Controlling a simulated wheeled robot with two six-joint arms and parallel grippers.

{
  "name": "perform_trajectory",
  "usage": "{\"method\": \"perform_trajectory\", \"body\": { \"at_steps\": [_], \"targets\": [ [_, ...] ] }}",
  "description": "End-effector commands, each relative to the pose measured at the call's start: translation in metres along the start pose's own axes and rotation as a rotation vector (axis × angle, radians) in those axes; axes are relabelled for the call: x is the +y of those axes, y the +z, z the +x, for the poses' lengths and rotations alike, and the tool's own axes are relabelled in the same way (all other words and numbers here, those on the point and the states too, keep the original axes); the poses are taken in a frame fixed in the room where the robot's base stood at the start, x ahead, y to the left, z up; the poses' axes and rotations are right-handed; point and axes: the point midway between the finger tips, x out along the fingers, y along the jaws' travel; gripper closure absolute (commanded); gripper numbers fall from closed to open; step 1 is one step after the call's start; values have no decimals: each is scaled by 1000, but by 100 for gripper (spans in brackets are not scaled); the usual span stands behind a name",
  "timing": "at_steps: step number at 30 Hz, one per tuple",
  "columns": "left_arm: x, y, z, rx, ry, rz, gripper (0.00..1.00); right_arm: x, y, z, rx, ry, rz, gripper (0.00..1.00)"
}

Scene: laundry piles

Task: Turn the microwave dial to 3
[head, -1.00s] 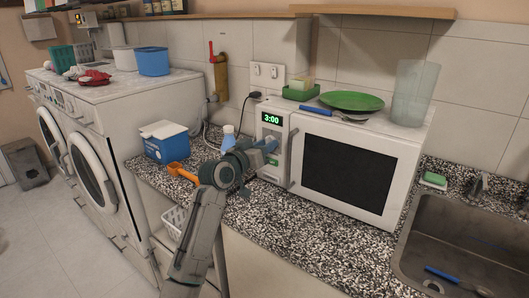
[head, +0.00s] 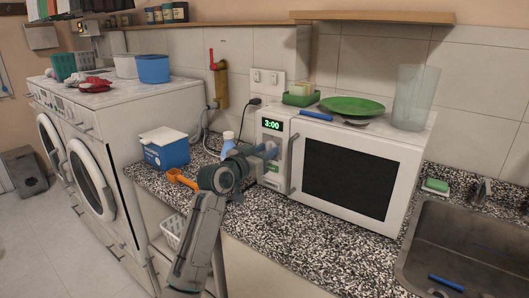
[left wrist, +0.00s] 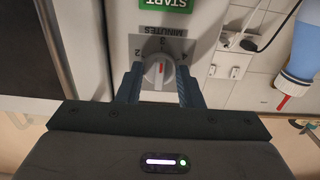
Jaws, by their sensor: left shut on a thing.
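The white microwave (head: 358,178) stands on the speckled counter, its door closed. Its green display (head: 272,125) reads 3:00. My left gripper (head: 268,149) reaches the control panel from the left and hides the dial in the head view. The upside-down left wrist view shows the grey dial (left wrist: 159,70) between the two blue fingers of the left gripper (left wrist: 160,90), which is shut on it. The dial has a red mark, and the figures 2, 3 and 4 show around it beside the word MINUTES. The green START button (left wrist: 166,4) is beyond. My right gripper is out of view.
A green plate (head: 352,105) and a tall clear container (head: 414,97) are on top. The sink (head: 470,240) is at right.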

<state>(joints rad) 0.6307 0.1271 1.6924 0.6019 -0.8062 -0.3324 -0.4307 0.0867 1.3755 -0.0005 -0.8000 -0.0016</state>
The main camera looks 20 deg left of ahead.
Motion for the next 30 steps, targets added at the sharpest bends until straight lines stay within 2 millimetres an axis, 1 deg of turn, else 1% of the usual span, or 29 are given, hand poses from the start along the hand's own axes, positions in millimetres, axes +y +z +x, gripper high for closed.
{"method": "perform_trajectory", "body": {
  "at_steps": [1,4,12,16,18,21,27,30],
  "targets": [
    [0,2,0,-4,1,-1,65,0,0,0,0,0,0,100],
    [0,2,0,-3,1,-1,46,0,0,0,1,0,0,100],
    [0,1,0,-1,0,-1,46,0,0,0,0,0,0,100],
    [0,2,-8,-2,0,1,46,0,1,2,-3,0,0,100],
    [-1,2,-18,-1,-1,1,46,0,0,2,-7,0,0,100],
    [-1,3,-38,-2,-1,3,46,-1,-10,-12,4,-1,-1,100],
    [-1,3,-78,-3,-1,3,46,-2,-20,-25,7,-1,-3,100],
    [-1,3,-93,-3,-1,2,46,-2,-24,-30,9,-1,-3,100]
  ]
}}
